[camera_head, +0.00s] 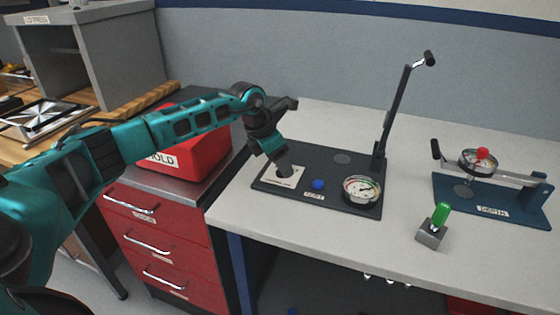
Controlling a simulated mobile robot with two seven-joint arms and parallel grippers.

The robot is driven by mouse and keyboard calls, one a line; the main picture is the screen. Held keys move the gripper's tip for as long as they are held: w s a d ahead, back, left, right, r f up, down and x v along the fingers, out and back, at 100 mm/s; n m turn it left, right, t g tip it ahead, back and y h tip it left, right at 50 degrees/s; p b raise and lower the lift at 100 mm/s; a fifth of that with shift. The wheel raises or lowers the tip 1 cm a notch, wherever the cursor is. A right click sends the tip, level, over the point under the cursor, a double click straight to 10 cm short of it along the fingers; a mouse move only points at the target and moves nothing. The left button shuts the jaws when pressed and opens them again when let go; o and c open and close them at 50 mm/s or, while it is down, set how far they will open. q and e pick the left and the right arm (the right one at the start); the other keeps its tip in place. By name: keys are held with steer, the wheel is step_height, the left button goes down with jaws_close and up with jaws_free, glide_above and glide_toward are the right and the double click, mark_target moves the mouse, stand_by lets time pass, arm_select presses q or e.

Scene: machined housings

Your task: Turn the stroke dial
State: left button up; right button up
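My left gripper (283,170) points down over a pale square panel (270,179) at the left end of a dark base plate (330,203). Its fingertips are at or just above a small dark shape on that panel, which may be the dial's knob. The fingers cover most of it, so I cannot tell whether they touch or grip it. No dial marked "stroke" can be read. A blue button (318,184) and a round gauge (361,190) sit to the right on the same plate. My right gripper is not in view.
A tall lever (395,112) rises from the plate's back right. A blue fixture (490,206) with a gauge and arm stands farther right. A green-handled block (433,230) is near the front edge. A red bin (196,150) stands on the red cabinet at left.

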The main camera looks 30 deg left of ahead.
arm_select(q)
steer(key=v, duration=1.3)
steer(key=shift+w, duration=0.1)
